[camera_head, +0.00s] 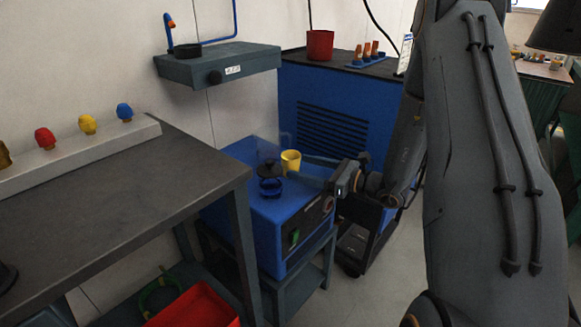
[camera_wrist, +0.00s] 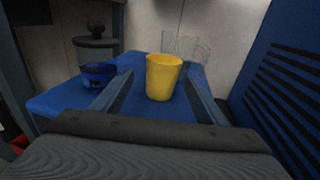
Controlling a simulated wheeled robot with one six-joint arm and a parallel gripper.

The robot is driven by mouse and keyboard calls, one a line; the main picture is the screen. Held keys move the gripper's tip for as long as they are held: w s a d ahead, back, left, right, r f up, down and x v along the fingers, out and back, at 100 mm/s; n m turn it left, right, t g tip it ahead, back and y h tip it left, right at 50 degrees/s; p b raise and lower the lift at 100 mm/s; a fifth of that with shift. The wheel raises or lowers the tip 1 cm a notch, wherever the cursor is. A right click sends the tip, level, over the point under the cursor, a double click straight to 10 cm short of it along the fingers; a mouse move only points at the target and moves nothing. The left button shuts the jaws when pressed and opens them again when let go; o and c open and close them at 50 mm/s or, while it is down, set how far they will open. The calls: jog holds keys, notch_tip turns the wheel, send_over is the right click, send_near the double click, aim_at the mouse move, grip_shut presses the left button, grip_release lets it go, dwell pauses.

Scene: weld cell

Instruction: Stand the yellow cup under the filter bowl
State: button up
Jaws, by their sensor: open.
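The yellow cup (camera_head: 291,161) stands upright on top of a blue machine box; it is also in the middle of the wrist view (camera_wrist: 163,78). My gripper (camera_head: 305,167) reaches in from the right, low over the box. In the wrist view its open fingers (camera_wrist: 159,80) lie on either side of the cup, with gaps visible. A dark round part with a knob (camera_wrist: 95,37) stands above a small blue vessel (camera_wrist: 98,74), left of the cup. A clear vessel (camera_wrist: 187,45) is behind the cup. I cannot tell for certain which part is the filter bowl.
The blue box (camera_head: 302,214) stands on a low frame, between a grey bench (camera_head: 180,172) and a louvred blue cabinet (camera_head: 333,127). A wall shelf (camera_head: 219,66) hangs above. A red bin (camera_head: 195,307) is low in front. The box top is narrow.

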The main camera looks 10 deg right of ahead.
aim_at(291, 163)
jog(key=x, duration=0.5)
jog(key=shift+w+d+r, duration=0.1)
jog(key=shift+d, duration=0.05)
jog(key=c, duration=1.2)
